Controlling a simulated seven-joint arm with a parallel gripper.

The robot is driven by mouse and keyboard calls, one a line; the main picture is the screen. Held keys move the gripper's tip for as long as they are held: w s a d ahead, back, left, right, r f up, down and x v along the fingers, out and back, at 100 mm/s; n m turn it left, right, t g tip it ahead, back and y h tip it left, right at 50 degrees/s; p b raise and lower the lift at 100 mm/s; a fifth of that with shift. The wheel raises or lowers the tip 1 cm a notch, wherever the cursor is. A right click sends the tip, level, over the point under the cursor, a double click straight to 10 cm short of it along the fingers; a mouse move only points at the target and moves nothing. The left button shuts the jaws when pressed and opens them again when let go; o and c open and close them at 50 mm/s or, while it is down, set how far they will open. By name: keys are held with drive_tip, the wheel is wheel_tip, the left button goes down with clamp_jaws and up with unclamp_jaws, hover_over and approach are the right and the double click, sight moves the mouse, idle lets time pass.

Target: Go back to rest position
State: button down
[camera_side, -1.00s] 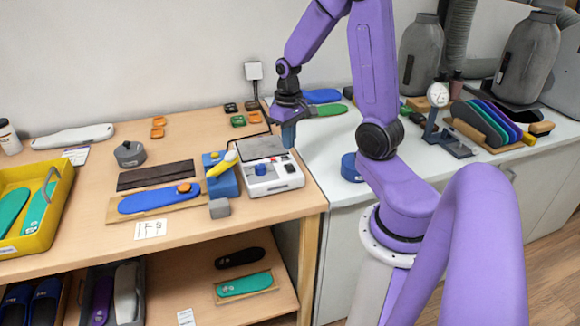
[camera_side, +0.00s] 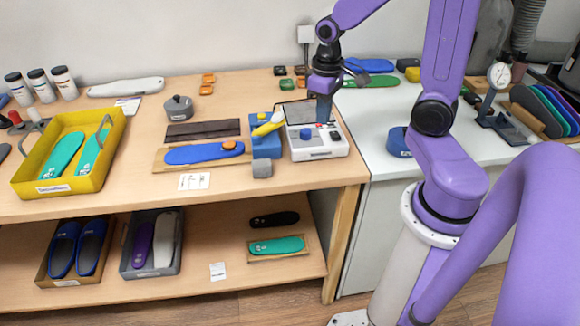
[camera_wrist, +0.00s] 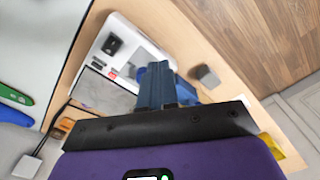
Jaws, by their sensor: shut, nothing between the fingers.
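I cannot tell whether the fingertips touch the machine. My purple arm reaches in from the right.
Left of the machine stand a blue block (camera_side: 265,147) with a yellow item and a board with a blue insole (camera_side: 205,153). A yellow bin (camera_side: 112,150) holds green insoles. A dial gauge (camera_side: 498,76) stands on the white counter (camera_side: 395,103) at right.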

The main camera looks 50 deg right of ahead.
drive_tip(key=s+a+r+n, duration=0.1)
drive_tip(key=s+a+n, duration=0.4)
drive_tip(key=s, duration=0.3)
drive_tip(key=s+a+r+n, duration=0.2)
drive_tip(key=s+a+n, duration=0.4)
drive_tip(key=s+a, duration=0.2)
drive_tip(key=shift+r, duration=0.3)
